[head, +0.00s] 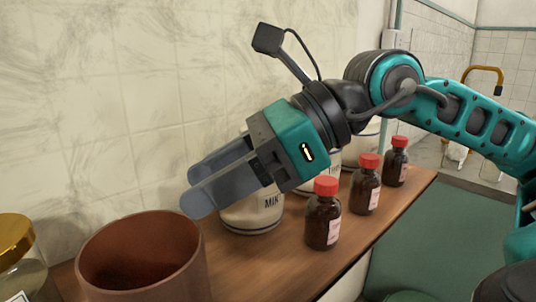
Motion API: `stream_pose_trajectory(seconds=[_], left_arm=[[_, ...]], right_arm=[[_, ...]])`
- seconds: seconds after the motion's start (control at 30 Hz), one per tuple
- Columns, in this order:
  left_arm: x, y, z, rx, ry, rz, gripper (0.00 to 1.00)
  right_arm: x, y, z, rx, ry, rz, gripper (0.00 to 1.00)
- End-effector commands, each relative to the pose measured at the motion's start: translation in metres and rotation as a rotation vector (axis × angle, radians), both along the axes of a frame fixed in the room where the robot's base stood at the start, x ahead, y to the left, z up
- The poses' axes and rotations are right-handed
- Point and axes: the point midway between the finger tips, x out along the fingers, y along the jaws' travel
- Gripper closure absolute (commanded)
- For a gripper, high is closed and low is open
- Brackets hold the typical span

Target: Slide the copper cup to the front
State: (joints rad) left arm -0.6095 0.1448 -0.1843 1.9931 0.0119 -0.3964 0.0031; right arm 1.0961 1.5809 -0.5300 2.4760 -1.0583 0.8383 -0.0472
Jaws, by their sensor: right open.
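The copper cup (150,262), reddish brown and open at the top, stands upright on the wooden shelf at the lower left of the head view. It looks empty, and its lower part is cut off by the frame's bottom edge. My right gripper (196,188) reaches in from the right with its two grey fingers pointing left, above and just behind the cup's right side. It is open, holds nothing and appears apart from the cup. My left gripper is not in view.
A white jar (252,214) with dark lettering stands under my right gripper, with more pale jars behind. Brown bottles with red caps (323,222) line the shelf's (262,268) front right. A gold-lidded glass jar (16,250) stands left of the cup. A tiled wall rises behind.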

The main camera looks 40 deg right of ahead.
Motion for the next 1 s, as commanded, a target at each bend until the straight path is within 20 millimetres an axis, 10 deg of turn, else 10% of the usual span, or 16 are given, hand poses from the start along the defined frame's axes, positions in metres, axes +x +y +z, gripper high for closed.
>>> stream_pose_trajectory(seconds=[0.5,1.0], left_arm=[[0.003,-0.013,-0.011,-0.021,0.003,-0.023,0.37],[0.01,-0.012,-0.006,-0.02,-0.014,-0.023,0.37]], right_arm=[[-0.027,-0.043,0.027,-0.001,-0.001,-0.002,0.54],[-0.03,-0.047,0.03,0.001,0.001,0.002,0.54]])
